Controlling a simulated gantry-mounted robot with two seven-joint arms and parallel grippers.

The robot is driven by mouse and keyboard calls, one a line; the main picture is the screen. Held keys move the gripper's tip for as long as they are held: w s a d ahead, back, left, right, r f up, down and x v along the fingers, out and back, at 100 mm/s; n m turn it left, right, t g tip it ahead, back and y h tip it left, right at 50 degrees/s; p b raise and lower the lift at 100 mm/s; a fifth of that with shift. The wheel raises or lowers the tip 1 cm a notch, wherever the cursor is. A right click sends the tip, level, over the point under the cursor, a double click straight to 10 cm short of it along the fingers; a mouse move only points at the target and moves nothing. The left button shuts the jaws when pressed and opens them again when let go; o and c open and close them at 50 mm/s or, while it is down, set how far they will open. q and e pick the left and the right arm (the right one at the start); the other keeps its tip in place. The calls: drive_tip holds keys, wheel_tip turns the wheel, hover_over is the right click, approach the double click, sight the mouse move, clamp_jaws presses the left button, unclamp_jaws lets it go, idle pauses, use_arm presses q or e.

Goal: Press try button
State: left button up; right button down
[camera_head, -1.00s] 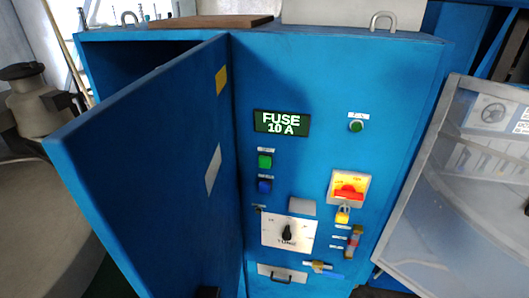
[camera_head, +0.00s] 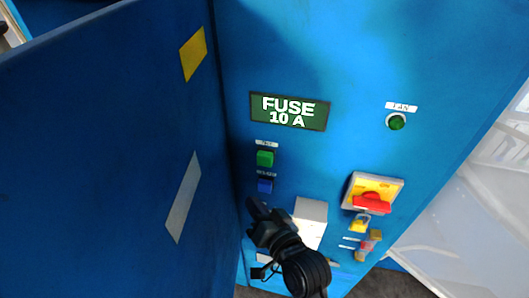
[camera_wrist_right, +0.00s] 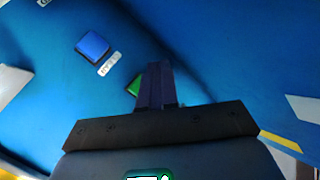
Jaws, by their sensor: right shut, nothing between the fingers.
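A green button (camera_head: 264,158) and a blue button (camera_head: 264,186) sit one above the other on the blue cabinet front, each with a small label above it that I cannot read surely. My right gripper (camera_head: 257,207) is shut and empty, its tips just below the blue button in the head view. In the right wrist view the shut fingers (camera_wrist_right: 154,72) partly cover the green button (camera_wrist_right: 132,87), and the blue button (camera_wrist_right: 92,44) is clear of them. I cannot tell whether the fingers touch the panel. My left gripper is not in view.
The open blue door (camera_head: 110,150) stands close on the left. A green lamp (camera_head: 396,121), a red and yellow switch (camera_head: 372,200) and a yellow padlock (camera_head: 360,222) are to the right. My arm hides much of the lower panel.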

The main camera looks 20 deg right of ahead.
sight(265, 159)
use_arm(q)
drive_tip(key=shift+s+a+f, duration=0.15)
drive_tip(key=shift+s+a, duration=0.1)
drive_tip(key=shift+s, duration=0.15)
use_arm(e)
drive_tip(key=shift+a+r, duration=0.2)
drive_tip(key=shift+r, duration=0.5)
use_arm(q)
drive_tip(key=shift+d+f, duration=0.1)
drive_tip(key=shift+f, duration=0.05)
use_arm(e)
drive_tip(key=shift+w+d, duration=0.1)
drive_tip(key=shift+w, duration=0.05)
use_arm(q)
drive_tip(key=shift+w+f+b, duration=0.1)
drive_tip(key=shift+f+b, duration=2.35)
drive_tip(key=shift+b, duration=0.2)
use_arm(e)
drive_tip(key=w+d, duration=0.5)
drive_tip(key=w, duration=0.1)
drive_tip(key=shift+w+d, duration=0.2)
drive_tip(key=shift+w, duration=0.15)
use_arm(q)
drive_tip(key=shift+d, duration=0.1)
